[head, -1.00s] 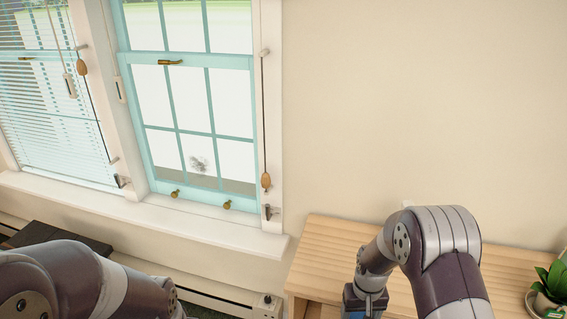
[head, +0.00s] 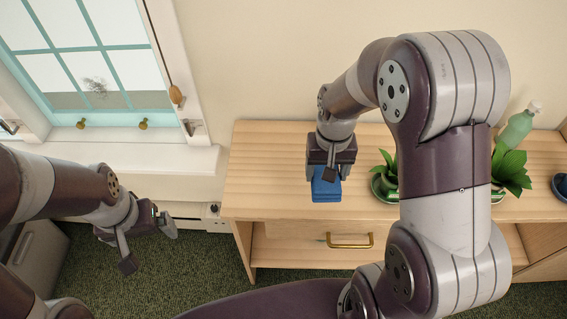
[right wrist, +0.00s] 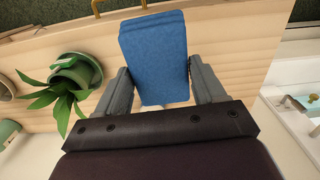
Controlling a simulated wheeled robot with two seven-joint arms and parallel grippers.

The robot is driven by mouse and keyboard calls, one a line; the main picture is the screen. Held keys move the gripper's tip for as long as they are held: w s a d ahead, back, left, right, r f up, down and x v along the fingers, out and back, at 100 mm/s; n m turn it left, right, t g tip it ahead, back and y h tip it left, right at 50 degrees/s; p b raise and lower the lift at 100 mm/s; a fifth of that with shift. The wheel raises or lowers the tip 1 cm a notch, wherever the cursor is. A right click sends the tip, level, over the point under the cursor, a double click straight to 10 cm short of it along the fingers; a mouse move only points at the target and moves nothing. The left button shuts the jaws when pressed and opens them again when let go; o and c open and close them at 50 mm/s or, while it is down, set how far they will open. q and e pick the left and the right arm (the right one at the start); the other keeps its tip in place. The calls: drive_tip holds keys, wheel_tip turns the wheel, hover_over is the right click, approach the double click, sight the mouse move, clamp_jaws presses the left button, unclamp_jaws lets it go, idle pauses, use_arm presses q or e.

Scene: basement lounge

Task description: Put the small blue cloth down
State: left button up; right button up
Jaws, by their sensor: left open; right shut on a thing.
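The small blue cloth (head: 326,190) is a folded blue block under my right gripper (head: 328,168), near the front edge of the wooden cabinet top (head: 265,165). In the right wrist view the cloth (right wrist: 154,55) sits between the two grey fingers of my right gripper (right wrist: 157,85), which is shut on it. I cannot tell whether the cloth touches the wood. My left gripper (head: 148,245) is open and empty over the green carpet, left of the cabinet.
Potted plants (head: 385,178) stand on the cabinet right of the cloth, with a green bottle (head: 517,128) behind my right arm. A drawer with a brass handle (head: 350,241) is below. The cabinet top left of the cloth is bare. A window (head: 85,60) is at the left.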

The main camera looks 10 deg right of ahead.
drive_tip(key=shift+a+f, duration=0.15)
drive_tip(key=shift+f, duration=0.1)
drive_tip(key=w+a+f, duration=0.4)
drive_tip(key=w+a, duration=0.1)
drive_tip(key=w+a+f+p, duration=0.1)
drive_tip(key=w+a+f, duration=0.1)
drive_tip(key=shift+w+a+f, duration=0.3)
drive_tip(key=shift+a, duration=0.05)
drive_tip(key=f, duration=0.3)
drive_tip(key=shift+s+a+f, duration=0.1)
drive_tip(key=shift+s, duration=0.15)
drive_tip(key=shift+w+f, duration=0.1)
drive_tip(key=shift+f, duration=0.25)
drive_tip(key=shift+w, duration=0.1)
use_arm(q)
drive_tip(key=shift+s+r, duration=0.2)
drive_tip(key=shift+r, duration=0.4)
use_arm(e)
drive_tip(key=shift+f, duration=0.15)
drive_tip(key=o, duration=1)
drive_tip(key=shift+o, duration=0.2)
